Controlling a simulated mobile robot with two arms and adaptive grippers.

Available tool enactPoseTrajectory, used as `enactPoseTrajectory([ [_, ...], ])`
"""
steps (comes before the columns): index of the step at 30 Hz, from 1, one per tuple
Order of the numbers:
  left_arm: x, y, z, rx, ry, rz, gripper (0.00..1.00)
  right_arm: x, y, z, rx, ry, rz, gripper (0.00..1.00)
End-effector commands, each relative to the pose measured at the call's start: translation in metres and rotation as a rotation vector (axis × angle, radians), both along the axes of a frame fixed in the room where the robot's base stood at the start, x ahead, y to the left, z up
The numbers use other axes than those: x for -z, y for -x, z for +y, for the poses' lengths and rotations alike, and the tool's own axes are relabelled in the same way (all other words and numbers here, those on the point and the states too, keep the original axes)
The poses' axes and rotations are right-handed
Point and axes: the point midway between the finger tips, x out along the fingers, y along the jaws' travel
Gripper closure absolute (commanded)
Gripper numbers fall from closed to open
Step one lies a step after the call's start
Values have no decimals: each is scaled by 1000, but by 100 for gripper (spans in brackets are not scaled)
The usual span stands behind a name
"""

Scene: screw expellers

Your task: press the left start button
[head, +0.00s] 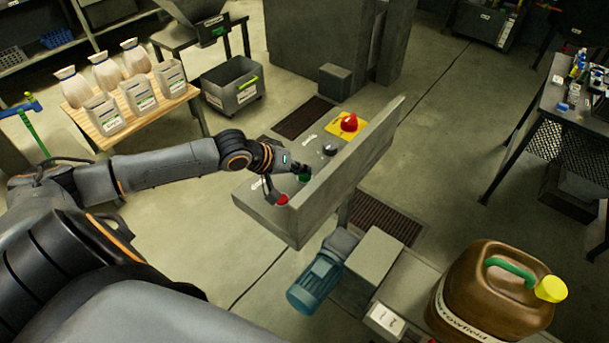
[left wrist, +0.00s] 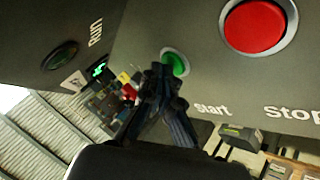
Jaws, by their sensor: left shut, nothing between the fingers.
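The green start button (head: 305,178) is on the sloped grey control panel (head: 262,208). It also shows in the left wrist view (left wrist: 177,61), above the printed word "start", partly covered by my fingertips. My left gripper (head: 297,172) is shut and empty, with its tips at the green button; the closed fingertips also show in the left wrist view (left wrist: 163,72). I cannot tell whether they touch the button or press it in. The red stop button (head: 282,199) sits beside the green one and is large in the left wrist view (left wrist: 254,25). My right gripper is not in view.
A dark knob (head: 329,149) and a red emergency button (head: 349,123) on a yellow plate are farther along the panel. A raised grey plate (head: 350,160) runs along the panel's right side. A blue motor (head: 316,280) and a brown canister (head: 490,295) stand at the front.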

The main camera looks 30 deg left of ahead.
Motion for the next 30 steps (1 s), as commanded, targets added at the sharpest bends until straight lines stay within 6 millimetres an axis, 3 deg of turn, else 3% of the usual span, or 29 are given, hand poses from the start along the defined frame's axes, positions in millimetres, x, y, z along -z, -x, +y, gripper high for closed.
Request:
enactPoseTrajectory([
  [22,7,1,0,0,0,3,100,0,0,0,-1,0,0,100],
  [30,-1,1,0,0,1,4,100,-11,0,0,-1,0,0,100],
])
